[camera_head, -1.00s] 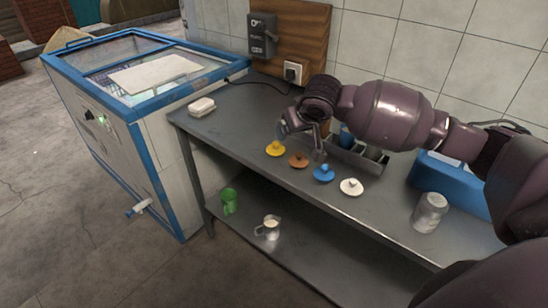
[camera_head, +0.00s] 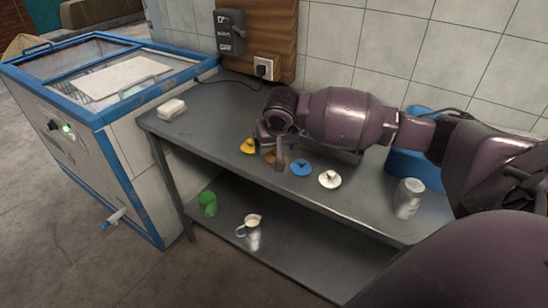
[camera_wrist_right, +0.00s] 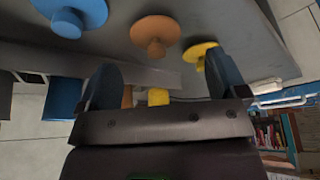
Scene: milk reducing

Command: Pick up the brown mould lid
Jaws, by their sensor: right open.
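The brown mould lid (camera_head: 269,158) lies on the grey table between the yellow lid (camera_head: 248,146) and the blue lid (camera_head: 301,168). It is partly hidden by my right gripper (camera_head: 272,150) in the head view. In the right wrist view the brown lid (camera_wrist_right: 155,29) is a round disc with a knob, ahead of the fingertips and between their lines. My right gripper (camera_wrist_right: 164,78) is open with nothing between its fingers. Contact with the lid cannot be told. My left gripper is not in view.
A white lid (camera_head: 330,179) and a metal can (camera_head: 408,198) stand to the right on the table (camera_head: 215,118). A blue box (camera_head: 412,165) is behind. The lower shelf holds a green cup (camera_head: 208,203) and a metal jug (camera_head: 252,230). A blue-framed freezer (camera_head: 100,115) adjoins the left.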

